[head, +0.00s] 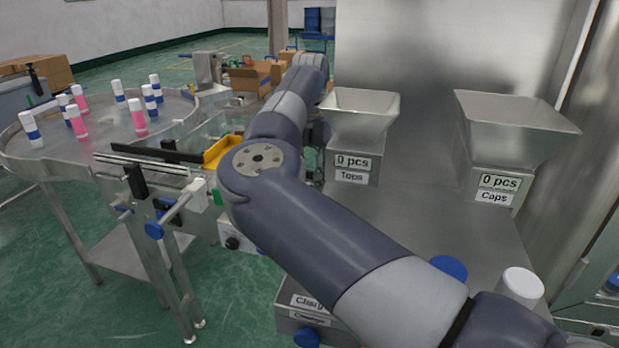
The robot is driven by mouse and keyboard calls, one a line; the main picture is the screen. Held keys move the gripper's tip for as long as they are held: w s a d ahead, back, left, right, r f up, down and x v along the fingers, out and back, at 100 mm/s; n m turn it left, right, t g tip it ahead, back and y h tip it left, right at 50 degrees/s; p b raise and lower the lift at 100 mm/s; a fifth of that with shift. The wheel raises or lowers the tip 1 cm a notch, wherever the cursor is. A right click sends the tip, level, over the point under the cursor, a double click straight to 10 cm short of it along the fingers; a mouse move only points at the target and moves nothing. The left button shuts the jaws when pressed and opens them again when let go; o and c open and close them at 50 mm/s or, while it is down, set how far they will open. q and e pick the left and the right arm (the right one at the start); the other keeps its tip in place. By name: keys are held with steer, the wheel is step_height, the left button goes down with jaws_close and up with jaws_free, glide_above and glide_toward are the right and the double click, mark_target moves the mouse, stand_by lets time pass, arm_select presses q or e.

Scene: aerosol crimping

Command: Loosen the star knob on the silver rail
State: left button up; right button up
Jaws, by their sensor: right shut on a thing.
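The silver rail (150,164) runs along the conveyor beside the round table and passes out of sight behind my right arm. Blue knobs (154,230) and a black knob (232,243) show on the conveyor's fittings. I cannot tell which knob is the star knob; it may be hidden behind my arm. My right arm comes in from the lower right and bends over the conveyor's end. My right gripper (316,135) shows only as dark parts behind the forearm, left of the Tops hopper. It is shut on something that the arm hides. My left gripper is not in view.
The round table (55,165) carries several white-capped bottles. A yellow bin (222,152) stands by the conveyor. Tops hopper (360,112) and Caps hopper (515,125) stand on the steel machine, with a white cylinder (521,286) in front. Cardboard boxes (250,78) are behind.

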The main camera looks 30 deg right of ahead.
stand_by(0.5)
steer(key=o, duration=1.1)
steer(key=shift+r, duration=0.1)
step_height(320, 180, up, 7)
steer(key=shift+r, duration=0.15)
